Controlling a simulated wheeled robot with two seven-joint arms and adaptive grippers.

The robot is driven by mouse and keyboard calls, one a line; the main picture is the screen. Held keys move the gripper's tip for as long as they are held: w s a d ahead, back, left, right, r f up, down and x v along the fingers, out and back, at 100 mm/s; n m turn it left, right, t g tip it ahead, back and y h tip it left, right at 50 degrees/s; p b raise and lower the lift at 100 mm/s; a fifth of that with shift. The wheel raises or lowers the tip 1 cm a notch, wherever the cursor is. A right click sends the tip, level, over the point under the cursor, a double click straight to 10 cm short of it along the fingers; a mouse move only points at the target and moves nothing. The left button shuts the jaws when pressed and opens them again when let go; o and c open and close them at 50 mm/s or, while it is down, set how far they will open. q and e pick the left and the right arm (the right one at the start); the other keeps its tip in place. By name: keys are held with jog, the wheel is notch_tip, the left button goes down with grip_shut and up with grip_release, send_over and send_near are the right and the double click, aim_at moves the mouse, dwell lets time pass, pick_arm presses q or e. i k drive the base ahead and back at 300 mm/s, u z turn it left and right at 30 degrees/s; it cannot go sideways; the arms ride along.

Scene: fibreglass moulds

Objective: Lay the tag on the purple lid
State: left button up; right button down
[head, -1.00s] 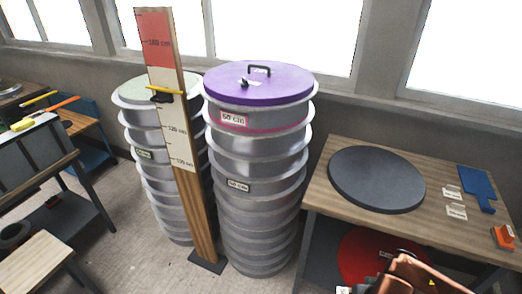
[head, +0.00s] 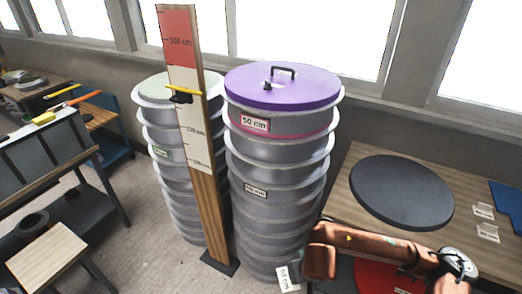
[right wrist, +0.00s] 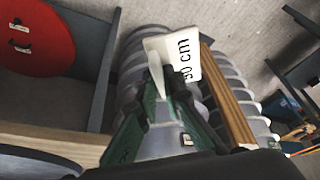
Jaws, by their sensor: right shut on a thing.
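The purple lid (head: 290,92) lies on top of the right-hand stack of grey ring moulds, with a black handle and a small dark fitting on it. A white tag (head: 288,279) reading "50 cm" hangs low in front of that stack, well below the lid. My right gripper (right wrist: 163,85) is shut on the tag, which also shows in the right wrist view (right wrist: 184,55). In the head view my right arm comes in from the right, and its fingers are hard to make out. My left gripper is not in view.
A wooden measuring post (head: 205,150) with a yellow pointer stands close left of the lidded stack. Another mould stack (head: 165,93) is behind it. A wooden table (head: 345,185) with a dark disc (head: 402,191) stands at right, a red disc (head: 375,277) below.

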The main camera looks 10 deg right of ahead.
aim_at(315, 84)
jog(key=u, duration=0.25)
jog(key=i, duration=1.2)
jog(key=z, duration=0.6)
